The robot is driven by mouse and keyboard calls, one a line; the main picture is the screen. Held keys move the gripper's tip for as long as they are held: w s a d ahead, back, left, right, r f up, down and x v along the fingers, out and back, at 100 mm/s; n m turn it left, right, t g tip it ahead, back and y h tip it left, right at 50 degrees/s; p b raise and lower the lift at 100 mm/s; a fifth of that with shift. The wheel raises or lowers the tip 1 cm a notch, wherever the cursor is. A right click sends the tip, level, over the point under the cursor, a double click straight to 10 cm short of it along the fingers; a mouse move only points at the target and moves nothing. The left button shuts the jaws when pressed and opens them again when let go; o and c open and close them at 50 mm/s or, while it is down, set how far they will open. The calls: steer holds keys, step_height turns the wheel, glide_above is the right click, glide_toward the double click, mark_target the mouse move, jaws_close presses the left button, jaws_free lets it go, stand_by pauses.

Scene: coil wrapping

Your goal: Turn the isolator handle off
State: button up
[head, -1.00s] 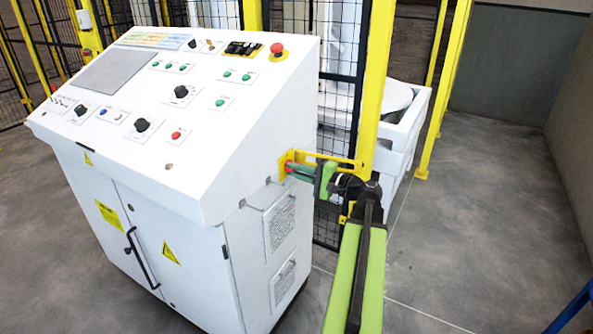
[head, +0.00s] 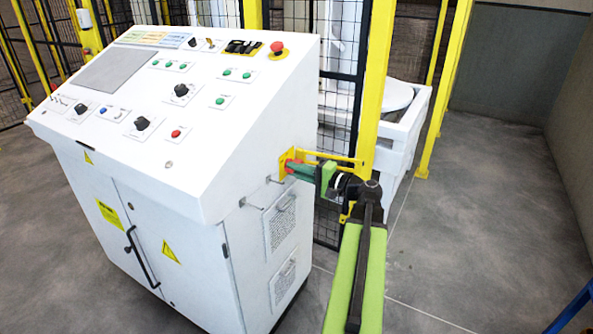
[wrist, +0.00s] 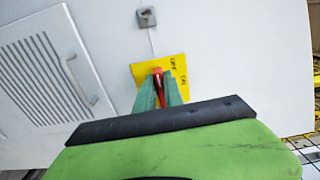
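The isolator's yellow plate (head: 284,165) is on the right side wall of the white console. It also shows in the wrist view (wrist: 178,66), tilted, with small dark lettering too small to read. The red isolator handle (wrist: 159,88) stands out from the plate, between my gripper's two green fingers. My gripper (head: 300,168) reaches it from the right, and in the wrist view (wrist: 158,92) its fingers lie close along both sides of the handle and look shut on it. The fingers hide part of the handle.
The white console (head: 180,120) with buttons and knobs fills the left. A yellow post (head: 376,90) and mesh fence stand close behind my gripper. A vent grille (wrist: 52,68) is beside the plate. Open floor (head: 480,220) lies to the right.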

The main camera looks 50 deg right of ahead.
steer(key=o, duration=0.4)
steer(key=shift+o, duration=0.2)
steer(key=v, duration=1.7)
steer(key=shift+s, duration=0.25)
steer(key=shift+f, duration=0.15)
